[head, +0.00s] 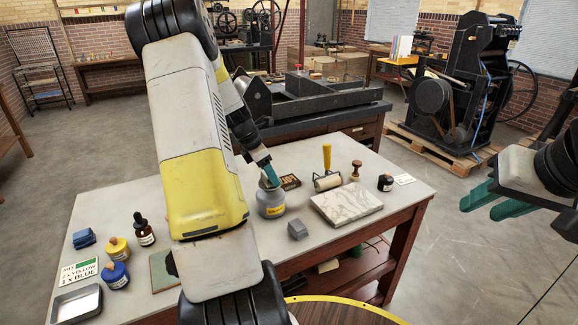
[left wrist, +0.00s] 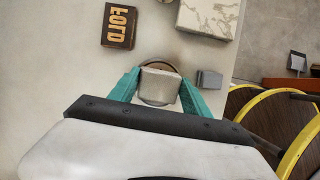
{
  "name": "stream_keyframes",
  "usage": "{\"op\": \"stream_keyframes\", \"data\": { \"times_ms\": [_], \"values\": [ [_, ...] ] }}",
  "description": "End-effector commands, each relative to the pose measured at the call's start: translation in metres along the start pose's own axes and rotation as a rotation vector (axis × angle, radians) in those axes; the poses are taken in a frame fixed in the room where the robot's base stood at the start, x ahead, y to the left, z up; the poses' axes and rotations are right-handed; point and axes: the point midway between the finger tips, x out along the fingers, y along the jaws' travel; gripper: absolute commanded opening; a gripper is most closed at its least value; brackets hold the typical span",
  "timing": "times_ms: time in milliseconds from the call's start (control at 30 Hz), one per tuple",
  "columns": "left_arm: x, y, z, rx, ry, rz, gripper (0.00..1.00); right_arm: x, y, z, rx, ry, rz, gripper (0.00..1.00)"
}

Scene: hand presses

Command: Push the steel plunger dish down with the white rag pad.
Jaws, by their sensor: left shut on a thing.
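The round rim of the dish (left wrist: 160,65) shows behind and around the pad. I cannot tell if the pad touches the dish. My right gripper (head: 505,203) is open and empty, off the table's right side.
A marble slab (head: 346,205), a small grey block (head: 298,229), a brayer (head: 327,181) and a dark FOLD block (left wrist: 119,26) lie near the can. Yellow and blue jars (head: 116,275), a dropper bottle (head: 144,230) and a metal tray (head: 77,303) stand at the left.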

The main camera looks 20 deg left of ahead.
Motion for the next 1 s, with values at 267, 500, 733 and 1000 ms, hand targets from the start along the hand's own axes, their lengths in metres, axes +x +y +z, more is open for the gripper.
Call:
{"op": "stream_keyframes", "data": {
  "times_ms": [267,500,733,1000],
  "values": [
    [0.003,0.000,-0.001,0.000,0.000,-0.001,0.23,0.000,0.000,0.000,0.000,0.000,0.000,0.36],
    [0.006,0.000,-0.003,-0.001,0.000,-0.002,0.23,0.000,0.000,0.000,0.000,0.000,0.000,0.36],
    [0.009,-0.001,-0.004,-0.001,0.000,-0.002,0.23,0.000,0.000,0.000,0.000,0.000,0.000,0.36],
    [0.012,-0.001,-0.005,-0.001,0.000,-0.002,0.23,0.000,0.000,0.000,0.000,0.000,0.000,0.36]
  ]
}}
